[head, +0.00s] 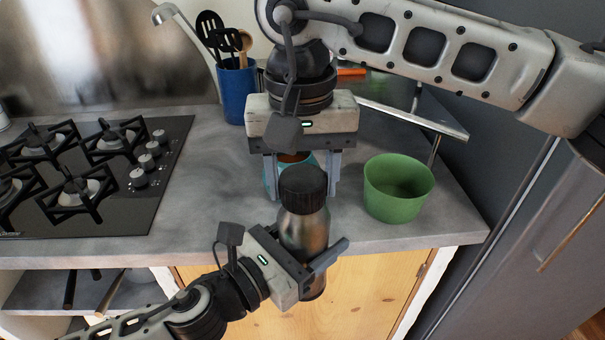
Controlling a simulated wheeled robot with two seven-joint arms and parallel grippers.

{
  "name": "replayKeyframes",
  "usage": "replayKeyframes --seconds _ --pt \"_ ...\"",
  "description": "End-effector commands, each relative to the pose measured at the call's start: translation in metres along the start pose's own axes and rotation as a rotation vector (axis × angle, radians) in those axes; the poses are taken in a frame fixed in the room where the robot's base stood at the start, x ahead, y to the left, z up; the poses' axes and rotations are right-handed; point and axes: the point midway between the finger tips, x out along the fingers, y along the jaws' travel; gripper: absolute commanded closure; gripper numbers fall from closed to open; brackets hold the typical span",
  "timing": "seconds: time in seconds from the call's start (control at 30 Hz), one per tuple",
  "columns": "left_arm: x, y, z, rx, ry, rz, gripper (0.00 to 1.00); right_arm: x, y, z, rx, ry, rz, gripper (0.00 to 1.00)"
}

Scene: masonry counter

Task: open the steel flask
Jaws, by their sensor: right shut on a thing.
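The steel flask (302,230) has a brushed metal body and a ribbed black lid (303,186). It is nearly upright, in the air in front of the counter's front edge. My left gripper (318,262) comes in from the lower left and is shut on the flask's body; one finger shows on its right side, the other is hidden. My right gripper (305,188) points down from above, with one finger on each side of the black lid, and is shut on it. The lid sits on top of the flask; any gap between them cannot be made out.
A teal cup (270,181) stands behind the lid, partly hidden. A green bowl (398,205) stands to the right on the grey counter (205,215). A blue utensil holder (237,92) is behind, a gas hob (85,175) to the left. The counter's middle left is clear.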

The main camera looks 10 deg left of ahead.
Motion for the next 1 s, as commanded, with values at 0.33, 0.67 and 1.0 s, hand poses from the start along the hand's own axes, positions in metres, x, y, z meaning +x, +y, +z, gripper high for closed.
replayKeyframes --seconds 0.33,0.67,1.0 --pt "0.0 -0.001 0.002 0.002 -0.004 -0.003 0.99 -0.011 0.0 -0.001 0.003 0.004 -0.001 0.75" --pt "0.0 0.0 0.002 0.001 -0.003 -0.001 0.99 -0.021 0.0 0.0 0.001 0.002 -0.001 0.75" --pt "0.0 0.0 0.002 0.001 -0.004 0.0 0.99 -0.023 0.0 0.0 0.001 0.0 0.0 0.75"
